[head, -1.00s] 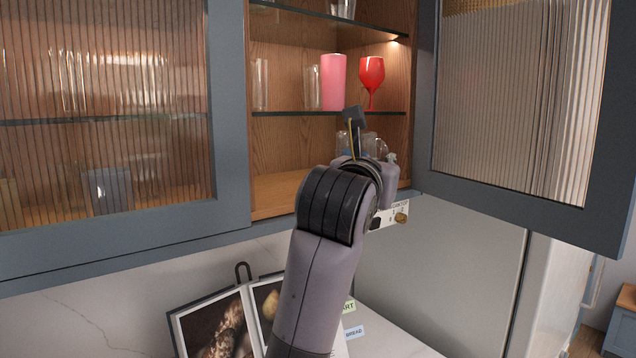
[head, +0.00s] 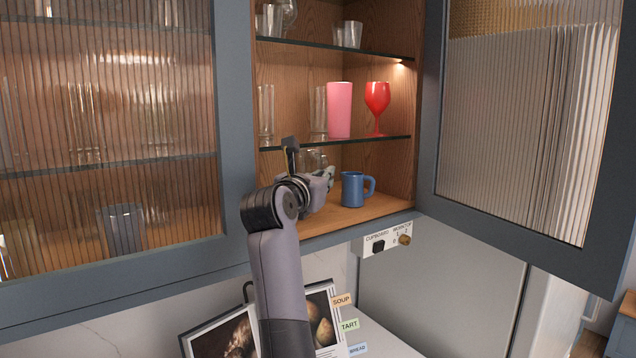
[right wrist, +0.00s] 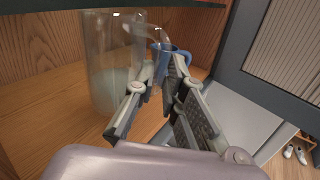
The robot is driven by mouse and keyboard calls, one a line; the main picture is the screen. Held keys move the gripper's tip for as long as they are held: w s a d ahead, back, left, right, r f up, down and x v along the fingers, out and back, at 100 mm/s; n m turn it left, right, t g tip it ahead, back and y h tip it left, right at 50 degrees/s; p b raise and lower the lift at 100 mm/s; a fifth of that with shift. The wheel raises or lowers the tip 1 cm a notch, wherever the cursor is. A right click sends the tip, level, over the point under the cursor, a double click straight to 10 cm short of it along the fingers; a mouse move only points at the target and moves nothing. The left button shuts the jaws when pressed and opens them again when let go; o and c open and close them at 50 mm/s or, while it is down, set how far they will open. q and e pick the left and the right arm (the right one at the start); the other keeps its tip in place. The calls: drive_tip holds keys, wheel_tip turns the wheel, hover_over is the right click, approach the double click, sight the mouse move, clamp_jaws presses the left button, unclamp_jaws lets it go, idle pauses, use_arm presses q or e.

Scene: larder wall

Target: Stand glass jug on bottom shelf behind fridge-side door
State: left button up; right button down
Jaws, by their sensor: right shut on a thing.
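The fridge-side door (head: 525,110) with ribbed glass stands open at right. My left gripper is not in view.
A glass shelf above holds a pink tumbler (head: 339,110), a red goblet (head: 377,100) and clear glasses. The left ribbed door (head: 232,120) borders the opening.

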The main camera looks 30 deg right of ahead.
drive_tip(key=f+p, duration=0.1)
drive_tip(key=w+f+p, duration=0.1)
drive_tip(key=f+p, duration=0.1)
drive_tip(key=shift+f, duration=0.15)
drive_tip(key=shift+a, duration=0.1)
drive_tip(key=shift+f, duration=0.15)
drive_tip(key=c, duration=2.1)
unclamp_jaws()
drive_tip(key=shift+w+f, duration=0.1)
drive_tip(key=shift+f, duration=0.1)
drive_tip(key=o, duration=0.4)
drive_tip(key=shift+r, duration=0.1)
drive_tip(key=shift+o, duration=0.2)
